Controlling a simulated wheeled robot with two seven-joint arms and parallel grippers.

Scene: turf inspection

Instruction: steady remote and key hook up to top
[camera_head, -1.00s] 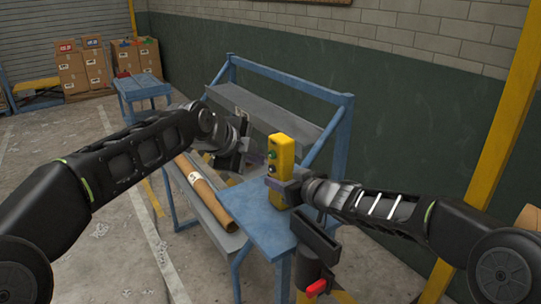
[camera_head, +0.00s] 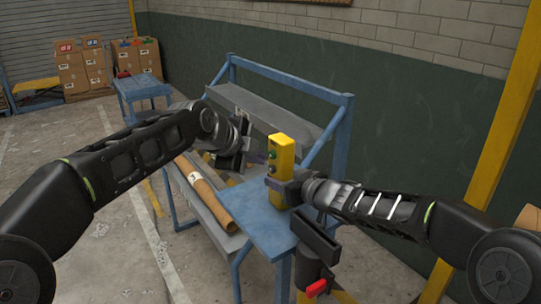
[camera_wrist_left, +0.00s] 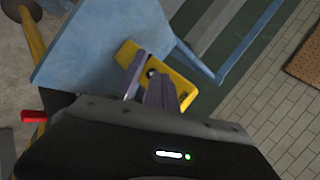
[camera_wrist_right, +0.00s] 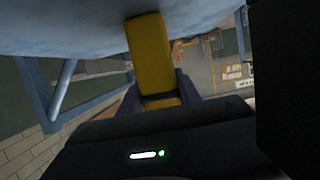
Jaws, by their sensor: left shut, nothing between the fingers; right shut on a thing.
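The remote is a yellow upright box (camera_head: 282,165) with a green button and darker controls on its left-facing side. It stands over the blue table top. My right gripper (camera_head: 278,186) is shut on its lower part; the right wrist view shows the yellow body (camera_wrist_right: 150,50) between the fingers. My left gripper (camera_head: 262,157) is shut and empty, its tips close to the control face. In the left wrist view the closed fingers (camera_wrist_left: 143,66) overlap the yellow remote (camera_wrist_left: 182,88) beside a dark round control; contact is unclear. I cannot make out a key hook.
The blue table (camera_head: 262,232) has a grey upper shelf (camera_head: 262,118) behind the remote. A brown roll (camera_head: 205,193) lies on a lower grey shelf to the left. Cardboard boxes (camera_head: 82,70) and a smaller blue table (camera_head: 143,88) stand far back left. A yellow post (camera_head: 500,110) rises at right.

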